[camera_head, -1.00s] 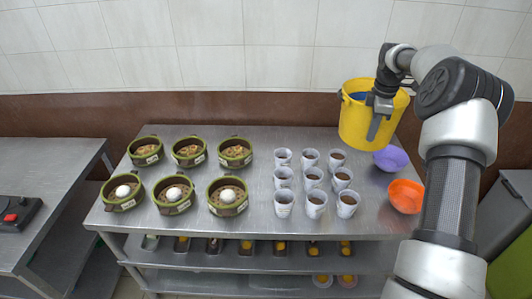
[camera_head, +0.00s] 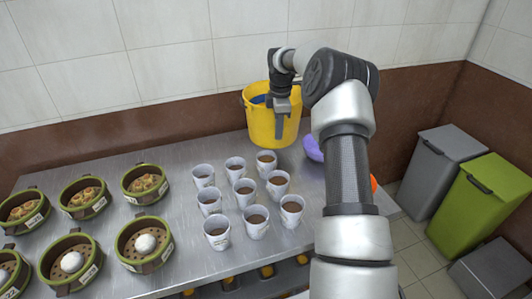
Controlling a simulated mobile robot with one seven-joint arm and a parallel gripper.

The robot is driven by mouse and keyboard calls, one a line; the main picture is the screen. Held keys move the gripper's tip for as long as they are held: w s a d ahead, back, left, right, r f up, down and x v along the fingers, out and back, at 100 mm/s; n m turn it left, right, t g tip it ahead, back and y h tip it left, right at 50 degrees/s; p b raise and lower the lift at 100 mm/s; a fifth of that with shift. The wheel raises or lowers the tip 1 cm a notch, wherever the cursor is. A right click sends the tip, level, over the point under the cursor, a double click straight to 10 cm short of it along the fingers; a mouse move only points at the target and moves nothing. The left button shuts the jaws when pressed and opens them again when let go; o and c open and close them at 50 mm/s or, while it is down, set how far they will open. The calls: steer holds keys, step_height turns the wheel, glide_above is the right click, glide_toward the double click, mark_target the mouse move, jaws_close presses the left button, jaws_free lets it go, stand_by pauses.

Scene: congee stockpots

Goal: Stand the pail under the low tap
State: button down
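The yellow pail (camera_head: 258,124) is at the back right of the steel table, with a blue inside showing at its mouth. My gripper (camera_head: 281,122) is at the pail's rim, on its right side. One finger lies down the outside of the wall; the other is hidden, and the gripper looks shut on the pail. The pail looks close to upright. I cannot tell whether its base touches the table or hangs above it. No tap is in view.
Several cups (camera_head: 215,231) stand in rows on the table (camera_head: 110,170) just in front of the pail. Steamer baskets (camera_head: 143,241) fill the left. A purple bowl (camera_head: 312,149) is partly behind my arm. A grey bin (camera_head: 436,165) and green bin (camera_head: 482,207) stand right.

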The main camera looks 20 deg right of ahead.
mark_target(278, 147)
step_height(278, 147, down, 8)
steer(key=shift+r, duration=0.25)
steer(key=shift+f+b, duration=0.2)
steer(key=shift+b, duration=0.1)
steer(key=c, duration=2.3)
jaws_free()
